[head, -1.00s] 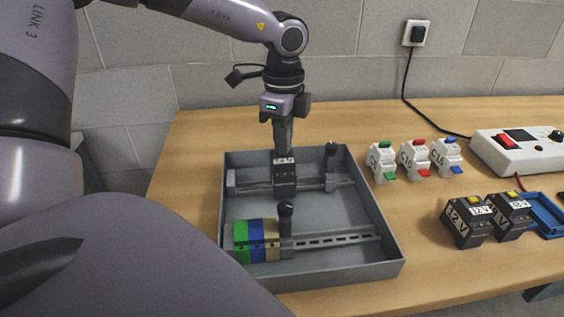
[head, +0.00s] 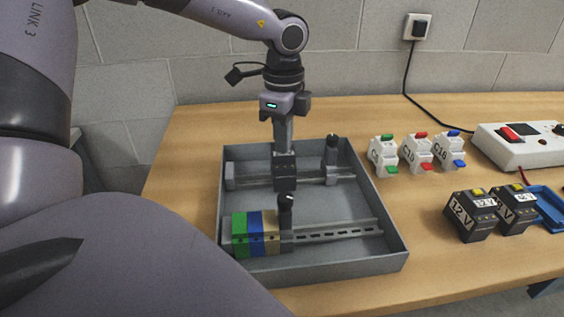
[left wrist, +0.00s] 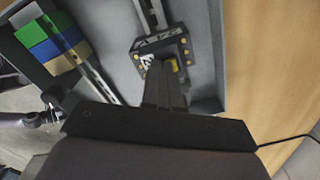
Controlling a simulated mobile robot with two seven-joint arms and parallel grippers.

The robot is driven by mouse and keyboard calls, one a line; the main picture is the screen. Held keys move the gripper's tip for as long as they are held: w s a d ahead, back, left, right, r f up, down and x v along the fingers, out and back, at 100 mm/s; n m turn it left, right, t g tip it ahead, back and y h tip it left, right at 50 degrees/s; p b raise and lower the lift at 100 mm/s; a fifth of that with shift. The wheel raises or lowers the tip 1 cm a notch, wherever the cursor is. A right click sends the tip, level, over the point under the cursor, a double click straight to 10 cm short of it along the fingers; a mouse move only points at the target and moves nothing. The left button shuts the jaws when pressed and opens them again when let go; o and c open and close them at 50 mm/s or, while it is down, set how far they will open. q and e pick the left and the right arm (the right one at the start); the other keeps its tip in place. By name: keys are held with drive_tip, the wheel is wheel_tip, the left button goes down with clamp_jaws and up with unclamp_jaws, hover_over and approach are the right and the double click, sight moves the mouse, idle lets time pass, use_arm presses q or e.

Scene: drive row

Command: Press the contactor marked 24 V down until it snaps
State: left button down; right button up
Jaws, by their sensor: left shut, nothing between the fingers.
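The dark contactor (head: 285,178) sits on the rear rail (head: 258,184) in the grey tray. In the left wrist view the contactor (left wrist: 181,44) shows a white label, partly covered, and a yellow part beside the fingers. Its marking cannot be read in full now. My left gripper (head: 284,150) points straight down with its fingers shut and empty. Its tips are at the top of the contactor, seemingly touching it; in the left wrist view the fingers (left wrist: 160,72) cover part of it. Whether the contactor is fully seated on the rail cannot be told. My right gripper is not in view.
The grey tray (head: 335,272) also holds a front rail (head: 345,233) with green, blue and tan blocks (head: 255,232) and dark-topped end pieces. To its right stand white breakers (head: 417,153), two dark contactors (head: 471,215), a blue holder and a white device (head: 515,147).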

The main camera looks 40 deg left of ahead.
use_arm(q)
drive_tip(key=shift+f+b, duration=0.1)
drive_tip(key=shift+b, duration=0.3)
idle(0.4)
idle(0.4)
wheel_tip(320, 180, up, 8)
drive_tip(key=p, duration=0.3)
drive_tip(key=shift+p, duration=0.4)
idle(0.7)
